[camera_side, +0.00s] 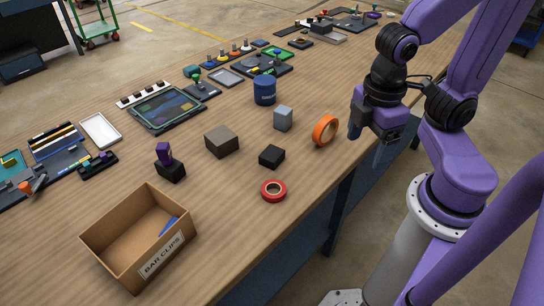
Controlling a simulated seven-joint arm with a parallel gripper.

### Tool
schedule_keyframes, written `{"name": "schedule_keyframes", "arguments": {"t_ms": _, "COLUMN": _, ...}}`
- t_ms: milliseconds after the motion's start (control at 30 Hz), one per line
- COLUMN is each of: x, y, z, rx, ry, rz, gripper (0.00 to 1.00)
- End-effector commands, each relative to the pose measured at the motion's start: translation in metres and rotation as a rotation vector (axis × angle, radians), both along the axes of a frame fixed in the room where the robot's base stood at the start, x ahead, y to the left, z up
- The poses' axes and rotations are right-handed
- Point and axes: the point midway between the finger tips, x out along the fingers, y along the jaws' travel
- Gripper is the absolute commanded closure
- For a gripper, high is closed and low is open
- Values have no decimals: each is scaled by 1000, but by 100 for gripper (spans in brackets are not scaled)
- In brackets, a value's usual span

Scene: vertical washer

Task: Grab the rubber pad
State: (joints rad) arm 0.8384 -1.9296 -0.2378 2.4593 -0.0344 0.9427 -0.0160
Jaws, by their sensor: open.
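A small black block (271,156), which looks most like the rubber pad, lies flat on the wooden table near its front edge. A larger grey-brown block (221,142) sits to its left; I cannot tell for sure which of the two is rubber. My gripper (367,143) is open and empty, pointing down near the table's front edge. It is to the right of the black block, beyond the orange ring, and apart from everything.
Near the black block are an orange tape ring (326,130), a red tape ring (273,190), a light grey cube (283,118) and a blue can (264,90). A cardboard box (113,222) labelled BAR CLIPS and a purple-topped black piece (169,165) stand left.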

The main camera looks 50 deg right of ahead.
Motion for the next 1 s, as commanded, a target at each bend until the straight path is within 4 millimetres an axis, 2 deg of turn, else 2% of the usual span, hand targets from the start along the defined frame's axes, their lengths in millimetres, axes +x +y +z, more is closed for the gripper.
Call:
{"name": "schedule_keyframes", "arguments": {"t_ms": 367, "x": 94, "y": 51, "z": -26, "rx": -395, "ry": 20, "rz": 192, "gripper": 17}}
{"name": "schedule_keyframes", "arguments": {"t_ms": 600, "x": 148, "y": 84, "z": -54, "rx": -652, "ry": 54, "rz": 314, "gripper": 17}}
{"name": "schedule_keyframes", "arguments": {"t_ms": 800, "x": 185, "y": 108, "z": -84, "rx": -863, "ry": 96, "rz": 414, "gripper": 17}}
{"name": "schedule_keyframes", "arguments": {"t_ms": 1000, "x": 210, "y": 126, "z": -114, "rx": -1048, "ry": 140, "rz": 499, "gripper": 17}}
